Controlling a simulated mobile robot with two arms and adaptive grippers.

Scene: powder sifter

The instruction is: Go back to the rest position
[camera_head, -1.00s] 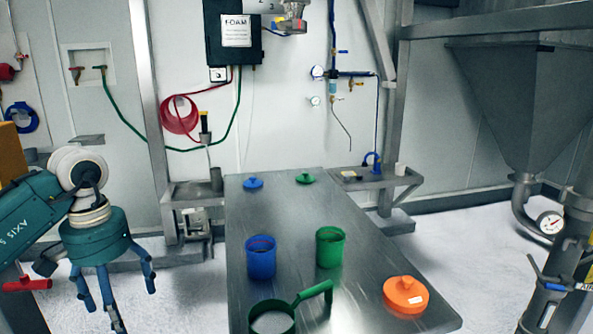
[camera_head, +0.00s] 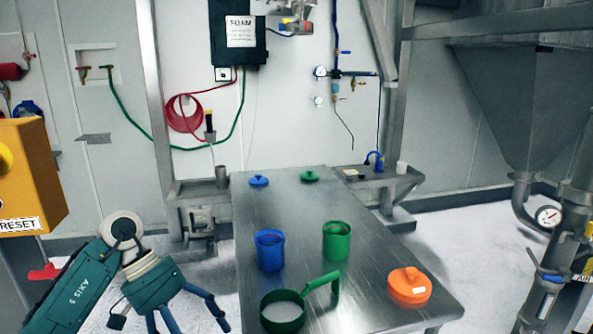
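My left gripper (camera_head: 185,318) is low at the left, beside the left edge of the steel table (camera_head: 375,220). Its blue fingers are spread and nothing shows between them; the lowest fingertips are cut off by the frame. My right gripper is not in view. On the table stand a blue container (camera_head: 270,250) and a green container (camera_head: 336,241). A green sifter (camera_head: 283,312) with a handle sits at the near edge, holding pale powder. An orange lid (camera_head: 409,285) lies at the right. A blue lid (camera_head: 258,181) and a green lid (camera_head: 309,176) lie at the far end.
A yellow box labelled RESET (camera_head: 30,185) stands at the left edge above my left arm. A steel hopper (camera_head: 525,105) with a pipe and gauge is at the right. A side shelf (camera_head: 380,180) adjoins the far right.

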